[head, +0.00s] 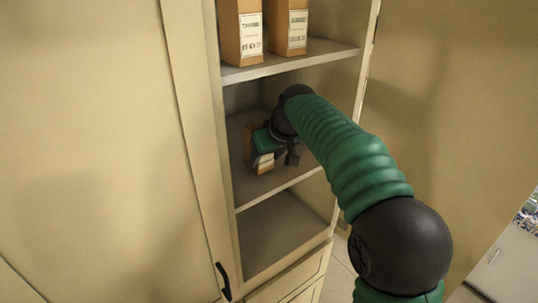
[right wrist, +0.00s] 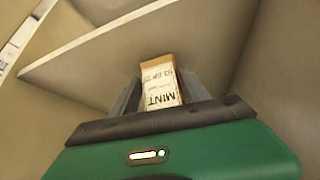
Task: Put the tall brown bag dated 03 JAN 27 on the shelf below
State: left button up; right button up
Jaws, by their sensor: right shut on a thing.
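My right gripper (head: 272,148) reaches into the middle compartment of the cabinet. It is shut on a brown bag (head: 251,137) with a white label. In the right wrist view the bag (right wrist: 159,63) stands between the two grey fingers, and its label reads MINT; the date line is too small to read surely. The bag is upright or slightly tilted, low over the middle shelf (head: 285,183); I cannot tell whether its base touches. My gripper and arm hide part of it. My left gripper is not in view.
Two brown labelled bags, the left one (head: 241,30) and the right one (head: 289,27), stand on the upper shelf (head: 290,65), just above my arm. The lower compartment (head: 280,230) looks empty. An open door (head: 440,110) is at the right.

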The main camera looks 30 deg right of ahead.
jog(key=o, duration=1)
jog(key=shift+w+a+f, duration=0.2)
jog(key=shift+a, duration=0.1)
jog(key=o, duration=0.3)
jog(key=shift+w+a, duration=0.15)
jog(key=shift+o, duration=1.2)
jog(key=shift+d, duration=0.2)
jog(key=shift+s+d+f, duration=0.1)
jog(key=shift+s+d, duration=0.05)
jog(key=shift+d, duration=0.6)
jog(key=shift+s+d+f, duration=0.1)
jog(key=shift+s+d, duration=0.05)
jog(key=shift+d, duration=0.6)
jog(key=shift+a+r, duration=0.1)
jog(key=shift+r, duration=0.25)
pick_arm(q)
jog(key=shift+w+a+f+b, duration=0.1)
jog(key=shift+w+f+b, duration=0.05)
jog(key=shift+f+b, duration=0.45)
pick_arm(e)
jog(key=a+v, duration=0.1)
jog(key=v, duration=1.1)
jog(key=shift+w+a, duration=0.15)
jog(key=shift+a, duration=0.25)
